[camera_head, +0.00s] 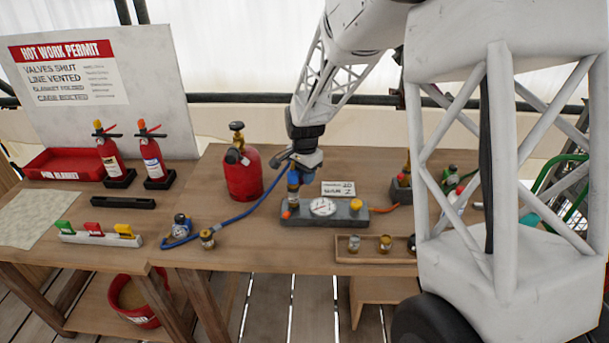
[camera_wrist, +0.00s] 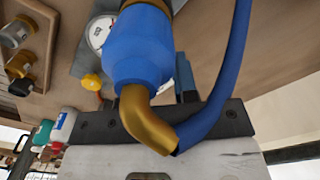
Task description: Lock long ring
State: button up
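My gripper (camera_head: 306,160) is over the left part of a grey gauge block (camera_head: 345,218), pointing down. Below and slightly left of it, a blue coupling (camera_head: 293,186) stands upright at the block's left end. In the wrist view, the coupling's large blue ring (camera_wrist: 139,48) fills the middle, with a brass elbow (camera_wrist: 147,115) at its near end and a blue hose (camera_wrist: 232,65) beside it. The ring and elbow hide most of my fingers, so their grip is unclear. The coupling's foot and any lock marks are hidden.
A white dial (camera_head: 322,207) sits on the block, with a small sign (camera_head: 338,188) behind. A red cylinder (camera_head: 243,172) stands left, and the hose (camera_head: 236,216) loops across the bench. A wooden tray (camera_head: 368,255) of fittings lies in front. Bare bench (camera_head: 255,255) shows front left.

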grip_shut()
jog(key=shift+n, duration=0.3)
jog(key=a+n, duration=0.6)
jog(key=n, duration=0.9)
jog(key=shift+a, duration=0.15)
jog(key=shift+n, duration=0.3)
jog(key=shift+o, duration=1.7)
grip_release()
